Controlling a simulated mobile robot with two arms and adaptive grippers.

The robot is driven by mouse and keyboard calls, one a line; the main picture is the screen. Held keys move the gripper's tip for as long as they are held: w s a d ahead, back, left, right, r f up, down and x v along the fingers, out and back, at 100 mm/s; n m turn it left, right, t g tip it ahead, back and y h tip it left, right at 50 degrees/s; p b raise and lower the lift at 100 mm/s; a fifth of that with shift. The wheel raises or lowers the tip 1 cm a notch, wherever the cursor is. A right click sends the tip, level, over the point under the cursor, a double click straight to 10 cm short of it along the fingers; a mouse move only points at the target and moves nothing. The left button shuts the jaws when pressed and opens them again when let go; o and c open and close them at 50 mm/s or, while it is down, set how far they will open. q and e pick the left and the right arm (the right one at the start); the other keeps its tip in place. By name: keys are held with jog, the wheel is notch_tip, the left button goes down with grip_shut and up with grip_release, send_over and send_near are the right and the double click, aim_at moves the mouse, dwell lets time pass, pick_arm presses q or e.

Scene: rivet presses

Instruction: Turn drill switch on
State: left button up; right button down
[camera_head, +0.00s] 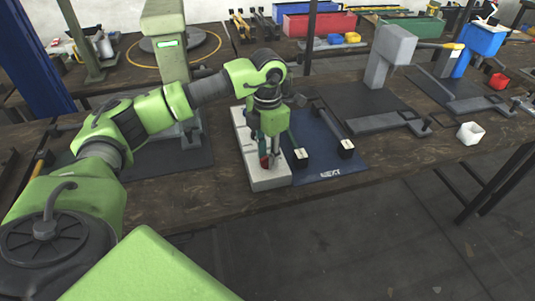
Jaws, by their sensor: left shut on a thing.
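My left arm, bright green, reaches in from the left, and its gripper (269,153) points down over a pale grey block (268,184) on the bench. The gripper is shut on a small red and dark green thing (264,161), partly hidden between the fingers. I cannot tell whether that thing touches the block. No drill switch can be clearly made out. My right gripper is not in view.
A blue mat marked NEXT (330,172) lies right of the block, with black and white blocks on it. The bench's front edge is close.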

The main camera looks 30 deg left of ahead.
aim_at(267, 156)
pick_arm(q)
jog(key=o, duration=1.1)
notch_tip(267, 156, up, 12)
jog(key=shift+r, duration=0.1)
